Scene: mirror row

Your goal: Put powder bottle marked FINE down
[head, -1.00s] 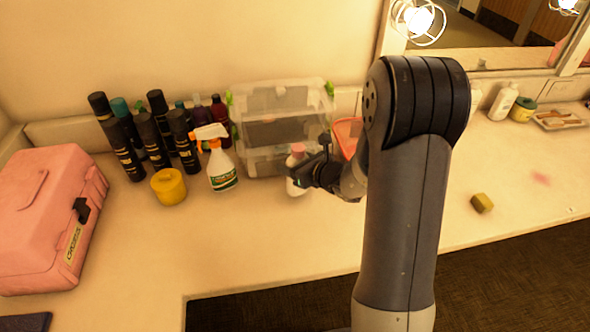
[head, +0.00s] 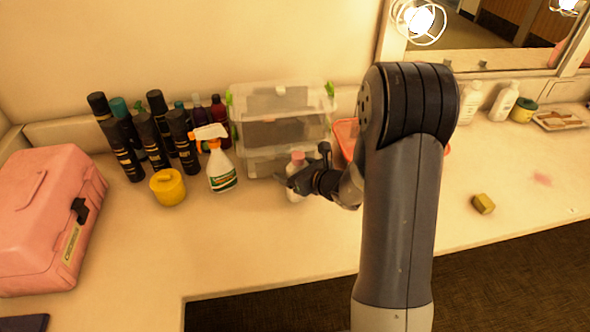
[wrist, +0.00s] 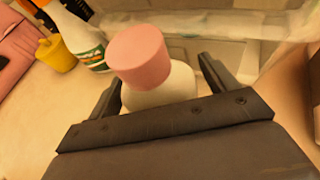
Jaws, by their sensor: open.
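A white bottle with a pink cap (head: 296,160) stands upright on the counter, in front of the clear drawer box. It also shows large in the wrist view, with its pink cap (wrist: 139,57) above a white shoulder. No FINE marking can be read on it. My gripper (head: 291,182) is at the bottle's side, low over the counter. In the wrist view its two fingers (wrist: 160,82) are apart, one on each side of the bottle. The lower part of the bottle is hidden behind the gripper body there.
The clear drawer box (head: 280,130) stands right behind. A spray bottle (head: 220,168), a yellow tub (head: 168,187) and several dark bottles (head: 152,138) stand left. A pink case (head: 45,215) is far left. A sponge (head: 483,204) lies right. The counter's front is clear.

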